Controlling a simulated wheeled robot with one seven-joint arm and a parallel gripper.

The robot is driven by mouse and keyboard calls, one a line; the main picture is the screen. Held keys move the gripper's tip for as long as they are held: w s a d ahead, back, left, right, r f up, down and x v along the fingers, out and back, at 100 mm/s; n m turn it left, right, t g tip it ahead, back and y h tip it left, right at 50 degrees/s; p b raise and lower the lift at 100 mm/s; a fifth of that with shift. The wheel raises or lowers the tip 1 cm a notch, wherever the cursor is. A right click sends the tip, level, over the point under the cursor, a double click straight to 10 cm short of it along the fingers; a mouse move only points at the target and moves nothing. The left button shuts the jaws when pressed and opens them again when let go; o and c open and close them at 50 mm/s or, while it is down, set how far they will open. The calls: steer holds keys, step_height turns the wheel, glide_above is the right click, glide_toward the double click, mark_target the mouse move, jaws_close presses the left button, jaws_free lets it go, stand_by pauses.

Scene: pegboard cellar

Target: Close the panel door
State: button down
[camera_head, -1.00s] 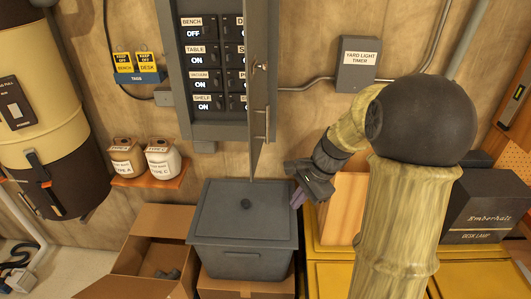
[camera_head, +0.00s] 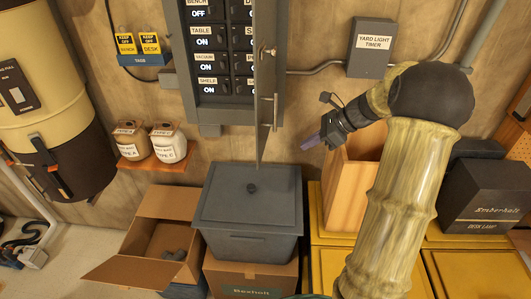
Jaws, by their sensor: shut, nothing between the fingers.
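The grey panel door (camera_head: 265,90) stands open, swung out from the wall and seen nearly edge-on. A handle shows on its right face. The panel box (camera_head: 220,112) behind it is mounted on the wall, with several labelled breakers (camera_head: 208,64) in view; the door hides part of the right column. My gripper (camera_head: 309,144) is to the right of the door's lower end, apart from it, with its fingers shut and empty, pointing left and down.
A lidded grey bin (camera_head: 250,200) stands below the door. A yard light timer box (camera_head: 371,48) is on the wall at right. A wooden box (camera_head: 344,190) stands under my wrist. Bare wall lies between door and timer.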

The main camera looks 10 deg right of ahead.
steer(key=w+a+f+p, duration=0.4)
steer(key=a+f, duration=0.1)
steer(key=a, duration=0.4)
steer(key=shift+w+a+f, duration=0.3)
steer(key=shift+a+f, duration=0.05)
